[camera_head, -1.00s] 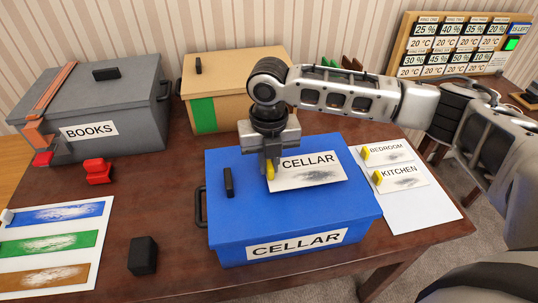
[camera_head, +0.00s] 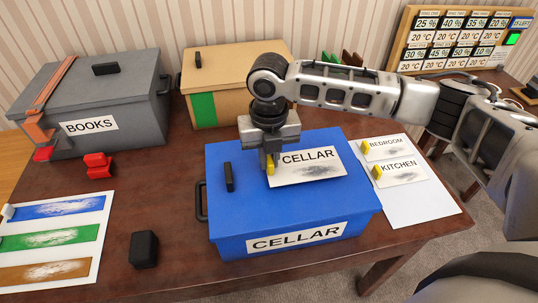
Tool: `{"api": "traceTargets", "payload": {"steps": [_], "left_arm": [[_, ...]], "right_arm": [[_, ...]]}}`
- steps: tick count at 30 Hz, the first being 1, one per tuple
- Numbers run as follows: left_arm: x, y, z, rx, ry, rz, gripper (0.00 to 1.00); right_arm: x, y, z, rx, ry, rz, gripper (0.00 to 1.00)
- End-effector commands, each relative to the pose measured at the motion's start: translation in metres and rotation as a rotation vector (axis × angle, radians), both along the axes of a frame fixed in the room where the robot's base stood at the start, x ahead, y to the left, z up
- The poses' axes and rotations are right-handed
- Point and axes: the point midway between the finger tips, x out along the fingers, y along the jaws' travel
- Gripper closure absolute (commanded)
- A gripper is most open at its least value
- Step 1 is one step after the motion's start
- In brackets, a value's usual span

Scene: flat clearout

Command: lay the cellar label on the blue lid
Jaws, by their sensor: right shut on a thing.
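The cellar label (camera_head: 308,166) is a white card with black CELLAR lettering, a grey smudge and a yellow tab at its left end. It is over the right half of the blue lid (camera_head: 255,205); whether it touches the lid or sits just above it, I cannot tell. The blue box's front also bears a CELLAR sign (camera_head: 296,238). My right gripper (camera_head: 269,163) points down over the lid, shut on the label's yellow tab. The fingers partly hide the tab. My left gripper is not in view.
A white sheet (camera_head: 415,208) with the BEDROOM (camera_head: 387,147) and KITCHEN (camera_head: 399,172) labels lies right of the blue box. A grey BOOKS box (camera_head: 130,100) and a tan box (camera_head: 240,65) stand behind. A black handle (camera_head: 229,177) rises from the blue lid's left part.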

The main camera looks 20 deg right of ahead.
Motion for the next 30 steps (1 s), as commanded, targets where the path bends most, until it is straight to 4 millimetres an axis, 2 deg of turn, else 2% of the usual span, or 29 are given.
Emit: {"api": "traceTargets", "payload": {"steps": [30], "left_arm": [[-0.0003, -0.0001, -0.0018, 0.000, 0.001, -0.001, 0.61]], "right_arm": [[0.0001, 0.0001, -0.0054, 0.000, 0.000, 0.000, 1.00]]}}
